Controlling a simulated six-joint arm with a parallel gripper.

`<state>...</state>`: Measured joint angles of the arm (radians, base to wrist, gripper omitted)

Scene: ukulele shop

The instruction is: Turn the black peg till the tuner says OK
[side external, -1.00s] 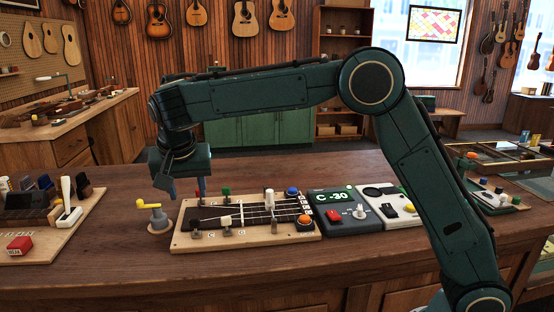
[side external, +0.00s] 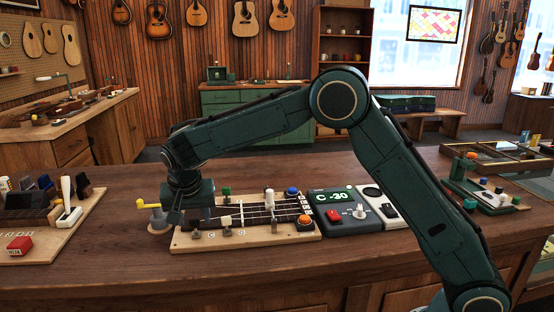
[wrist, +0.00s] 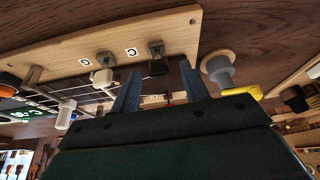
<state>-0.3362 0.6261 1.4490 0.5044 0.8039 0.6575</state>
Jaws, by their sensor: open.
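The tuner (side external: 346,211) stands right of the ukulele neck board (side external: 266,239), and its screen reads C -30. In the wrist view the black peg (wrist: 158,67) sits on a metal post at the board's edge, beside a C label. My gripper (wrist: 157,82) is open, with one blue finger on each side of the black peg in that view; contact cannot be told. In the side view my gripper (side external: 189,217) is low over the board's left end and hides the black peg.
A white peg (side external: 226,221) and a green peg (side external: 226,191) are close by on the board. A grey winder with a yellow handle (side external: 148,204) stands just left of my gripper. Blue (side external: 292,191) and orange (side external: 304,221) buttons are at the board's right end.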

